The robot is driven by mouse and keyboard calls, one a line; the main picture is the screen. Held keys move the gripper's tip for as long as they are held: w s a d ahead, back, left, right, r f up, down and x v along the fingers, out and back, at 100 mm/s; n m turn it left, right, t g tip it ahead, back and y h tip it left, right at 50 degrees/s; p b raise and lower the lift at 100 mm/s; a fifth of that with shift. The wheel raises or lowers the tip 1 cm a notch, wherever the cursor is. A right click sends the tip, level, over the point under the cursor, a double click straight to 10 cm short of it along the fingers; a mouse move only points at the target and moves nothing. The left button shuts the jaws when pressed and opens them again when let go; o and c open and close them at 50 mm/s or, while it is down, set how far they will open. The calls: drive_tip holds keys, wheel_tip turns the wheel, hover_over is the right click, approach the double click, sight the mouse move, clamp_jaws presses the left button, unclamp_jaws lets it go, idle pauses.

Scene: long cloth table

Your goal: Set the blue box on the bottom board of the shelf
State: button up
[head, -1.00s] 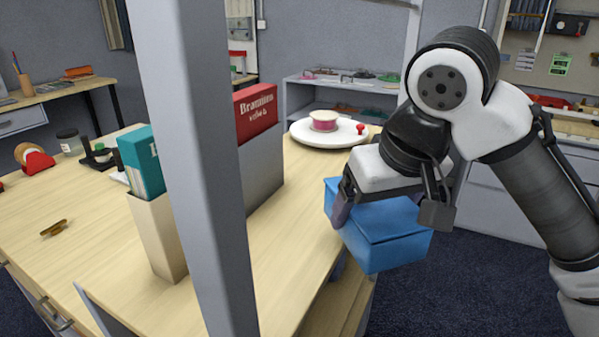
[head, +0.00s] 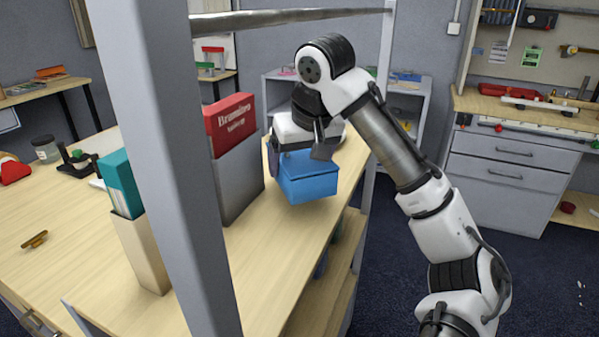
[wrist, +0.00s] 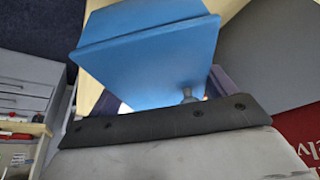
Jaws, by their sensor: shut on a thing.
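The blue box (head: 308,185) has a lidded top and hangs from my gripper (head: 298,148), which is shut on it. In the head view it shows over the right end of the shelf's upper wooden board (head: 285,245), right of the red-labelled grey file. I cannot tell whether it touches that board. The shelf has grey metal posts (head: 160,150), and a lower wooden board (head: 335,295) shows partly under the upper one. In the wrist view the box (wrist: 150,60) fills the upper middle; the fingertips are mostly hidden.
A grey file with a red book (head: 232,125) and a beige file with a teal book (head: 118,185) stand on the upper board. A near post crosses the view, and a grey rail (head: 290,18) runs overhead. Open dark floor (head: 430,240) lies to the right.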

drive_tip(key=shift+w+a+f, duration=0.1)
drive_tip(key=shift+w+f, duration=0.1)
drive_tip(key=shift+f, duration=0.05)
drive_tip(key=shift+f+p, duration=0.35)
drive_tip(key=shift+f, duration=1.15)
drive_tip(key=shift+f, duration=0.15)
drive_tip(key=o, duration=1)
